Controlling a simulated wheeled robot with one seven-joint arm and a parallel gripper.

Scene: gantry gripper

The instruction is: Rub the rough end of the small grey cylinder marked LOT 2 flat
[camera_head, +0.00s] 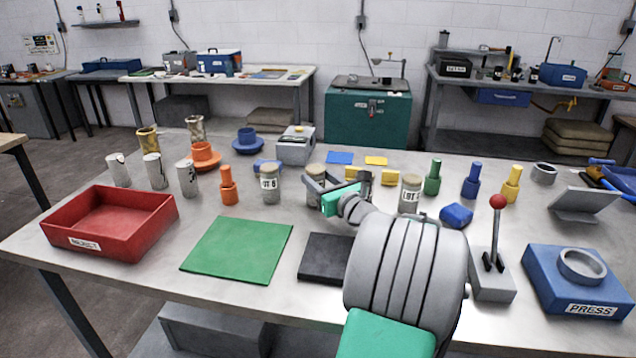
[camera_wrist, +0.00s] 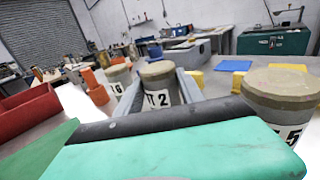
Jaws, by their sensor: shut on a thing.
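The small grey LOT 2 cylinder (camera_wrist: 157,83) stands upright between the two grey fingers of my gripper (camera_wrist: 160,92), which is shut on it. Its label shows "2" in the wrist view, and its brownish top faces up. In the head view the cylinder (camera_head: 314,180) is partly hidden by my teal gripper (camera_head: 324,192). I cannot tell whether its base touches the table. Its underside is hidden. A dark flat block (camera_head: 326,257), with a black top, lies in front of it, partly behind my arm.
Similar cylinders stand either side: LOT 6 (camera_head: 269,184) at left, LOT 5 (camera_head: 410,192) at right. A green mat (camera_head: 238,249) and red REJECT tray (camera_head: 110,240) lie left. A lever box (camera_head: 492,275) and blue PRESS block (camera_head: 575,285) stand right. Bare table surrounds the mat.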

